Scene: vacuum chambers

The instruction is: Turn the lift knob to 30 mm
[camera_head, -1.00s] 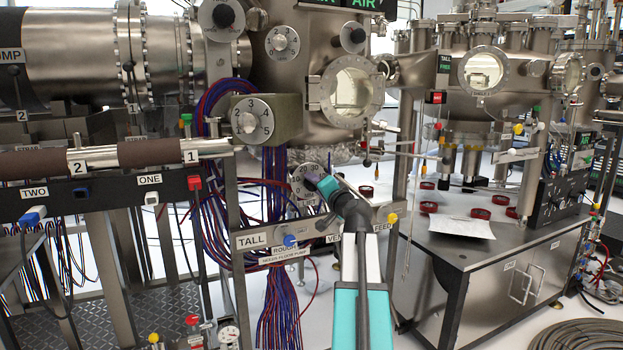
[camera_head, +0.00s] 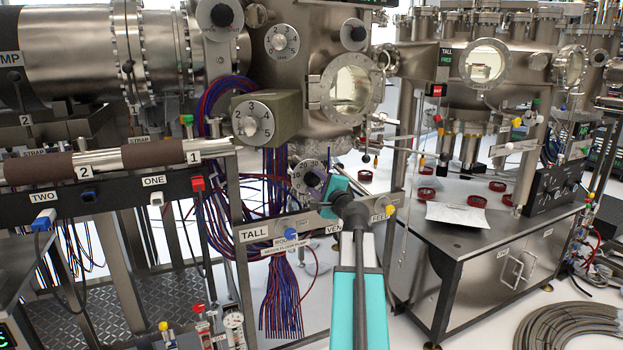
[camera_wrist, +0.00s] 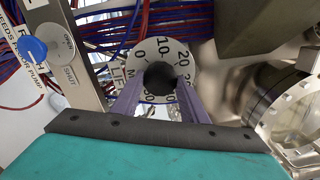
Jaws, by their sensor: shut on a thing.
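The lift knob is a black knob (camera_wrist: 160,75) at the middle of a round pale dial (camera_wrist: 133,30) in the wrist view. In the head view the dial (camera_head: 299,178) is low on the front of the tall chamber, partly covered by my gripper (camera_head: 318,181). My gripper's purple fingers (camera_wrist: 158,92) are shut on the knob, one on each side. I cannot make out a pointer mark, so the exact setting is unclear.
A blue knob (camera_wrist: 33,48) on a metal panel lies left of the dial in the wrist view. Red and blue cables (camera_head: 285,300) hang below the dial. A larger numbered dial (camera_head: 253,121) and a round window (camera_head: 352,88) are above. A metal cabinet (camera_head: 490,262) stands at right.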

